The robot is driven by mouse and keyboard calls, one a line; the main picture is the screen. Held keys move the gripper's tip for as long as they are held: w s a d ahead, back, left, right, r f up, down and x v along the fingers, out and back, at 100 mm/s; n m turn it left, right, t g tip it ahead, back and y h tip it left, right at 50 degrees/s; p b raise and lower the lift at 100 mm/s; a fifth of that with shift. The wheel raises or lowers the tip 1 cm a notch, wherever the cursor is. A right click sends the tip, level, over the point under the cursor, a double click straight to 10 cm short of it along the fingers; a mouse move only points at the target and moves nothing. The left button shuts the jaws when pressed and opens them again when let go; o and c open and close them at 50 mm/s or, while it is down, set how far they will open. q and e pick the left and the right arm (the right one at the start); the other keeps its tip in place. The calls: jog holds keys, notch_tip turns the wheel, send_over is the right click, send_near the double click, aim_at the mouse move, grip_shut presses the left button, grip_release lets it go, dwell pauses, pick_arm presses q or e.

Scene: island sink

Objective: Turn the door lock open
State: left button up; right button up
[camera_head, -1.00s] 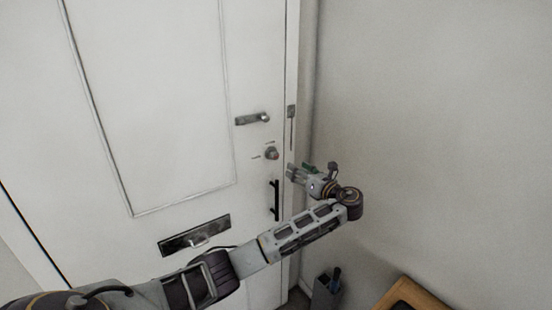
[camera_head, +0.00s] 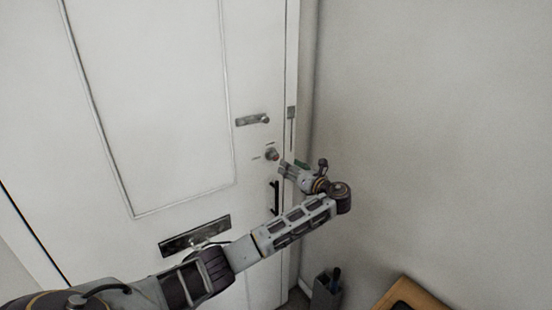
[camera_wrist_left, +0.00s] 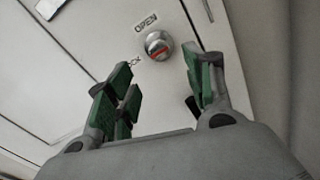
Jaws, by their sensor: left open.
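The door lock (camera_head: 271,155) is a small round silver knob with a red mark, on the white door (camera_head: 180,110) near its right edge. In the left wrist view the knob (camera_wrist_left: 158,45) sits beyond the fingertips, with an "OPEN" label beside it and a second label partly hidden by a finger. My left gripper (camera_head: 285,167) is open, with green finger pads, just right of and below the knob. In the wrist view the left gripper (camera_wrist_left: 160,78) has nothing between its fingers; it appears apart from the knob. My right gripper is not in view.
A letter slot (camera_head: 195,236) is lower left. The wall (camera_head: 430,130) stands close on the right. A dark holder (camera_head: 326,291) and wooden furniture (camera_head: 412,293) are at the bottom.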

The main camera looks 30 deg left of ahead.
aim_at(276, 158)
pick_arm(q)
jog(key=p+x, duration=0.1)
jog(key=x, duration=0.8)
jog(key=shift+w+a+p, duration=0.15)
jog(key=shift+a+p, duration=0.15)
jog(key=shift+a, duration=0.1)
jog(key=c, duration=1)
